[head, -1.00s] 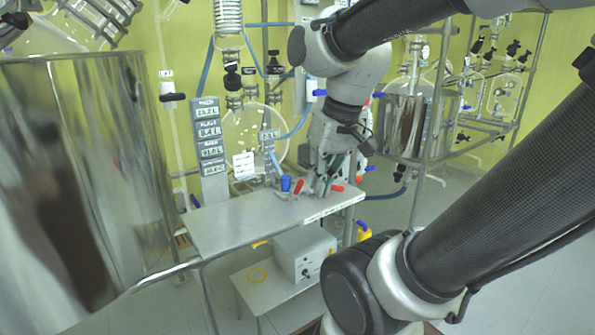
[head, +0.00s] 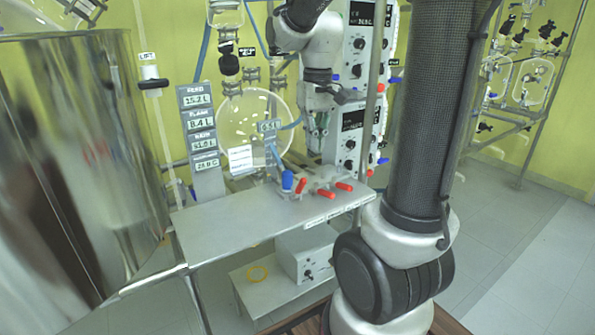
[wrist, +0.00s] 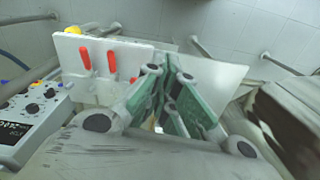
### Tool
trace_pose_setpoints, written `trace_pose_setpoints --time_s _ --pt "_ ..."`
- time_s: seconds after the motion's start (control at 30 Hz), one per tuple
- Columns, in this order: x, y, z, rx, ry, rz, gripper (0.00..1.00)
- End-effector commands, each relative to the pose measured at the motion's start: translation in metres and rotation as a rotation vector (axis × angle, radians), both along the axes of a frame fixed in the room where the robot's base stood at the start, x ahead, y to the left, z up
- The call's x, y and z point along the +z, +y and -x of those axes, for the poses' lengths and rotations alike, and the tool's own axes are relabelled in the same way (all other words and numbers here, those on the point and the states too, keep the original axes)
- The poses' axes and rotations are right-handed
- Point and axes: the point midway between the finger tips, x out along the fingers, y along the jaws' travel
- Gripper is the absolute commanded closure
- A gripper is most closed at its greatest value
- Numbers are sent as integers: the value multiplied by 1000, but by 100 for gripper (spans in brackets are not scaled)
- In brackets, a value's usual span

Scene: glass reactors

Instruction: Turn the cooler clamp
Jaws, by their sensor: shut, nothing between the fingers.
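A metal shelf (head: 235,230) carries a row of small valves or clamps at its right end. They have a blue handle (head: 287,181), an upright red handle (head: 301,187) and two red handles lying flatter, a front one (head: 327,194) and a right one (head: 344,186). I cannot tell which is the cooler clamp. My gripper (head: 318,143) is above and behind this row, apart from it, pointing down. Its green fingers (wrist: 166,92) are shut and empty in the wrist view. Two red handles, left (wrist: 85,58) and right (wrist: 111,61), show beyond the fingers there.
A large shiny vessel (head: 75,160) fills the left. A display column (head: 202,140) stands behind the shelf, with a round glass flask (head: 255,125) beside it. Control units (head: 354,125) stand close right of my gripper. A grey box (head: 305,255) sits below the shelf. Open floor lies right.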

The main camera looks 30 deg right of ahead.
Motion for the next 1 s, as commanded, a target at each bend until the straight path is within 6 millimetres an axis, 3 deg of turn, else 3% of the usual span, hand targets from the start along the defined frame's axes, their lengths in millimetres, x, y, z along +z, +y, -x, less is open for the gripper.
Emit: trace_pose_setpoints --time_s 0.3,0.5,0.6,0.77,1.0 --pt "-64 -40 -130 -28 203 -47 100" --pt "-91 -58 -187 -14 271 -80 100" --pt "-90 -61 -198 -1 282 -88 100" --pt "-98 -60 -198 4 289 -92 100" --pt "-138 -55 -185 4 291 -91 100"
